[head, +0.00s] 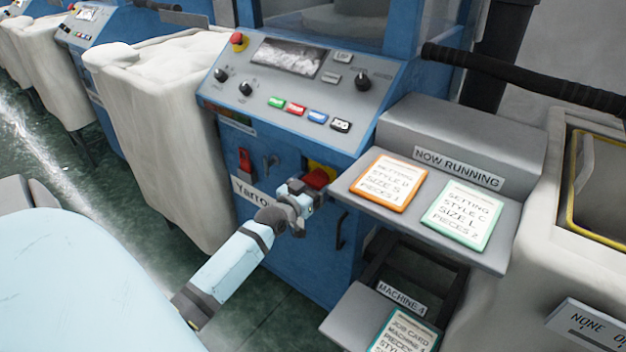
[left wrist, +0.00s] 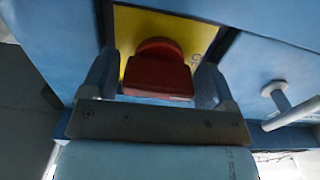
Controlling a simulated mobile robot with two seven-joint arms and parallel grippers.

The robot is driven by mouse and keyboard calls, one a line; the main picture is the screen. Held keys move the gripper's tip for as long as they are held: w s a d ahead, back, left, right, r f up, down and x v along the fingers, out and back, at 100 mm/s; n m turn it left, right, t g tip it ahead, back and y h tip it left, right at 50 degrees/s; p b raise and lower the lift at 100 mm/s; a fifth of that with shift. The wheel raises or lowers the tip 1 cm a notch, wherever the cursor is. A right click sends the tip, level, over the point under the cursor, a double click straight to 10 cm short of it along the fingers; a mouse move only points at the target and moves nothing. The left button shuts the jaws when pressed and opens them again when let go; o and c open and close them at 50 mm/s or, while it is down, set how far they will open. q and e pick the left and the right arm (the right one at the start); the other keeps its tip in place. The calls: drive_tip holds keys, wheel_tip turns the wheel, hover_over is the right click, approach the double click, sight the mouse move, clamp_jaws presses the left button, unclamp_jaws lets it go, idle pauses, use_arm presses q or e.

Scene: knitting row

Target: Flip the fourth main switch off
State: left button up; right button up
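The main switch of the machine marked "MACHINE 4" is a red handle (head: 317,178) on a yellow plate (head: 325,168), low on the blue cabinet front (head: 290,245). My left gripper (head: 303,196) is right in front of it and hides part of it. In the left wrist view the red handle (left wrist: 158,78) lies between the two fingers (left wrist: 157,80), on its yellow plate (left wrist: 125,25). The fingers stand apart, one on each side, with only narrow gaps; contact cannot be made out. My right gripper is not in view.
A smaller red switch (head: 245,160) sits left of the main switch. A shelf with job cards (head: 388,183) juts out at the right, close to my gripper. A "MACHINE 4" sign (head: 401,296) is below. A pale fabric bin (head: 170,140) stands left; a grey handle (left wrist: 280,98) shows in the wrist view.

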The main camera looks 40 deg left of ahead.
use_arm(q)
drive_tip(key=shift+s, duration=0.15)
drive_tip(key=s+d+p, duration=0.1)
drive_tip(key=s+p, duration=0.1)
drive_tip(key=s, duration=1.1)
drive_tip(key=shift+s+d+p, duration=0.2)
drive_tip(key=shift+d+p, duration=0.05)
drive_tip(key=shift+p, duration=0.05)
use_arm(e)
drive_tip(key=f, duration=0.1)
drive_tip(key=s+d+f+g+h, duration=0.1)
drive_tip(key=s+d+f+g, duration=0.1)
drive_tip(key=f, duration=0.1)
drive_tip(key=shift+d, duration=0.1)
use_arm(q)
drive_tip(key=shift+r, duration=0.1)
